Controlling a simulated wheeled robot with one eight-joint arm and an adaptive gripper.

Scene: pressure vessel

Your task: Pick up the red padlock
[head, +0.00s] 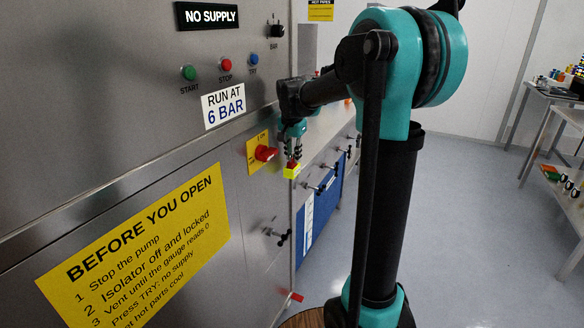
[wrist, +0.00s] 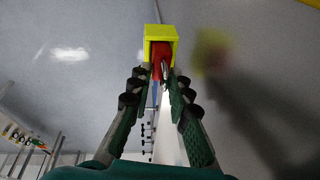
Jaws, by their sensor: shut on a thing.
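The red padlock (wrist: 160,62) is between the two fingertips of my gripper (wrist: 160,84) in the wrist view, and the fingers are shut on it. In the head view the padlock (head: 293,163) shows as a small red patch just under my gripper (head: 293,152). A small yellow box-like piece (wrist: 160,36) is at the far end of the padlock; it also shows in the head view (head: 291,172). I cannot tell whether the padlock sits inside the yellow piece or is clear of it.
A red isolator knob (head: 265,153) on a yellow plate is just left of my gripper. A yellow sign (head: 140,250) covers the lower left. Floor is open at right, before a table (head: 560,100).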

